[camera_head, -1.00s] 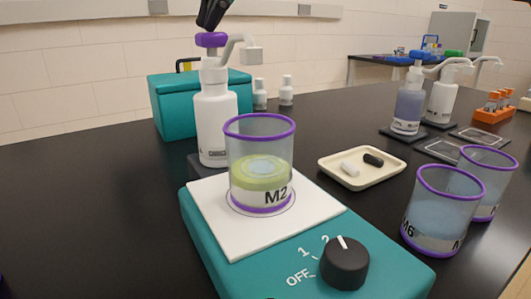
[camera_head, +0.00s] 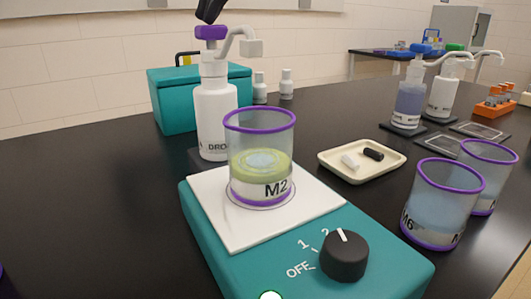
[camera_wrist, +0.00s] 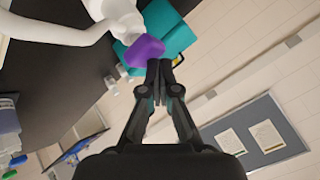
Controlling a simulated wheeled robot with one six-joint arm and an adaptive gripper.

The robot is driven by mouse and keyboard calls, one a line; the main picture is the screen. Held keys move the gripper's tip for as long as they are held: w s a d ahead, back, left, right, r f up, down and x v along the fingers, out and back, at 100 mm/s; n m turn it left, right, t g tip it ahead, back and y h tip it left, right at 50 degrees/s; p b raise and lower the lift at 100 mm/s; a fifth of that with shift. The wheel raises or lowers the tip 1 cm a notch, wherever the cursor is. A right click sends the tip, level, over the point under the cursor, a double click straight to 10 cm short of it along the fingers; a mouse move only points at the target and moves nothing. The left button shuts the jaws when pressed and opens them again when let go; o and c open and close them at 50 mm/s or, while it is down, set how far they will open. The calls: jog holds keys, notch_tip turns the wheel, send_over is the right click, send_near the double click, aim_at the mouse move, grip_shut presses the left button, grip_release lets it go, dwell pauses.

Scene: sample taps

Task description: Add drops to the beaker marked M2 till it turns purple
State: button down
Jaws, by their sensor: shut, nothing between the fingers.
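The beaker marked M2 (camera_head: 263,190) stands upright on the white top plate (camera_head: 222,222) of a teal stirrer. It has purple rims and holds pale yellow-green liquid with a lighter oval patch in it; no purple liquid shows. Behind it stands a white dropper bottle (camera_head: 214,110) with a purple pump head (camera_head: 211,32). Its white spout (camera_head: 250,47) points right, above the beaker. My gripper (camera_head: 207,20) is shut and empty, with its tips right at the pump head. In the wrist view the closed fingertips (camera_wrist: 159,68) are beside the purple head (camera_wrist: 145,50); whether they touch is unclear.
To the right are a cream tray (camera_head: 332,170) with two small bars, a beaker marked M6 (camera_head: 440,205), another beaker, and more pump bottles. A teal box (camera_head: 165,100) stands behind.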

jog(key=shift+f, duration=0.1)
jog(key=shift+f+b, duration=0.3)
jog(key=shift+f, duration=0.1)
jog(key=shift+r, duration=0.1)
dwell(0.4)
jog(key=shift+r+p, duration=0.35)
jog(key=shift+p, duration=0.25)
jog(key=shift+r, duration=0.1)
notch_tip(320, 180, up, 4)
jog(key=p, duration=0.4)
jog(key=shift+r, duration=0.95)
